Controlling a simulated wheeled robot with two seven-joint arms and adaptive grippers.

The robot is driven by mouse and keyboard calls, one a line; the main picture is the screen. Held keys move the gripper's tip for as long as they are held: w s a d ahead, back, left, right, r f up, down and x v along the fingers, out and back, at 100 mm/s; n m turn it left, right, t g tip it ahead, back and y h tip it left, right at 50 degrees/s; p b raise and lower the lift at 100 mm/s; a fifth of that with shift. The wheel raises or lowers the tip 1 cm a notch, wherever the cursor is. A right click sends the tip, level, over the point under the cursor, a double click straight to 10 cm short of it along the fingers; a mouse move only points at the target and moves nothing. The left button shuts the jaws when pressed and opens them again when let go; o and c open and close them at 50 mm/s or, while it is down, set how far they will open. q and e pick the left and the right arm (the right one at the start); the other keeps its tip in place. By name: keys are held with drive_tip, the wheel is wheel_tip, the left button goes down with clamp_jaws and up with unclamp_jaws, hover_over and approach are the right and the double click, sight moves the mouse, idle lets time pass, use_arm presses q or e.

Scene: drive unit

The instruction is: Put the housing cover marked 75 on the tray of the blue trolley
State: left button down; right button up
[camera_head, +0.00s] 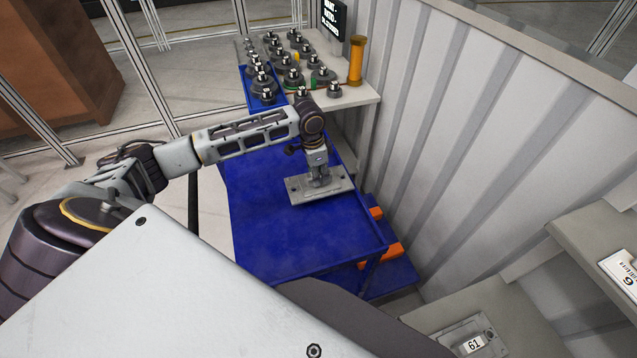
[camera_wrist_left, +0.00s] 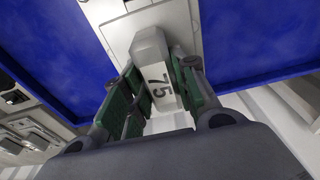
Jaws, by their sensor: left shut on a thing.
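The housing cover marked 75 is a grey rectangular plate (camera_head: 318,188) with a raised block on top. In the left wrist view the block (camera_wrist_left: 160,85) shows the number 75 between green finger pads. My left gripper (camera_head: 319,176) is shut on this block from above. The plate is over the blue tray of the trolley (camera_head: 265,235), near its right side; I cannot tell whether it touches the tray. The tray also shows in the left wrist view (camera_wrist_left: 250,45). My right gripper is not in view.
A bench (camera_head: 355,95) behind the trolley holds several dark round parts and an orange cylinder (camera_head: 356,60). A grey ribbed wall (camera_head: 450,130) stands to the right. Another cover marked 61 (camera_head: 472,342) lies at the lower right. The tray's near part is bare.

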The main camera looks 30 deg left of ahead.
use_arm(q)
drive_tip(key=shift+f, duration=2.15)
drive_tip(key=c, duration=1.1)
unclamp_jaws()
drive_tip(key=shift+f, duration=0.15)
drive_tip(key=r, duration=0.8)
drive_tip(key=s+a+r, duration=0.1)
drive_tip(key=r, duration=0.3)
drive_tip(key=shift+s+r, duration=0.1)
